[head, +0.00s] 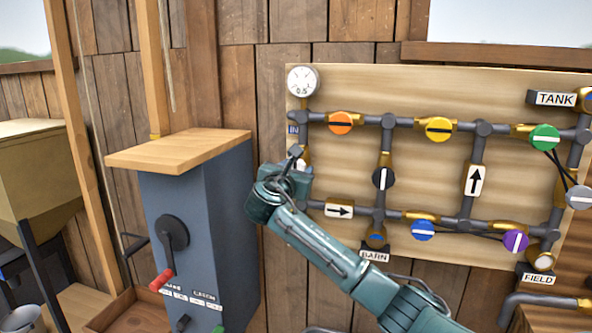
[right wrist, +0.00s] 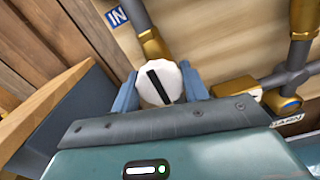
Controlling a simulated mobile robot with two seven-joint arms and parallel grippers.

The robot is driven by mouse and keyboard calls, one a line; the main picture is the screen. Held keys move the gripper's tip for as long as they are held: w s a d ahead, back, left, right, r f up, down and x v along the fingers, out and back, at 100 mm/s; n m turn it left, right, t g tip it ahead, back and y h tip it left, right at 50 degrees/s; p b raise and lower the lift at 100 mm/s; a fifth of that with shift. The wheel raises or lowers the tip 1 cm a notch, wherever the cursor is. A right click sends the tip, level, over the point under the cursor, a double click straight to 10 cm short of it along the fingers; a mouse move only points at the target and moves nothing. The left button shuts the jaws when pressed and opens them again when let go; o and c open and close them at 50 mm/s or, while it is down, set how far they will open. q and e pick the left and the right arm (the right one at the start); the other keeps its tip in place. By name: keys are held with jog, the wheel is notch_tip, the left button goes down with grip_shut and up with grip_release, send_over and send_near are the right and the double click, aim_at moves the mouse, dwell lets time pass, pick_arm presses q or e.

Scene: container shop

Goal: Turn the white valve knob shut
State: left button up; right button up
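The white valve knob (right wrist: 160,84) is round with a black bar across its face. The bar lies roughly along the brass-ended pipe (right wrist: 148,35) that comes down from the blue IN label. My right gripper (right wrist: 161,82) has one finger on each side of the knob, and both fingers appear to touch its rim. In the head view, my right gripper (head: 297,161) is at the left end of the pipe board, below the gauge, and covers most of the knob. My left gripper is out of view.
The pipe board (head: 340,90) carries several coloured knobs and a white gauge (head: 303,81). A blue-grey cabinet (head: 195,215) with a wooden top and a red-handled crank (head: 161,279) stands close to the left of my right gripper.

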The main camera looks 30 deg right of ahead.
jog(key=c, duration=0.4)
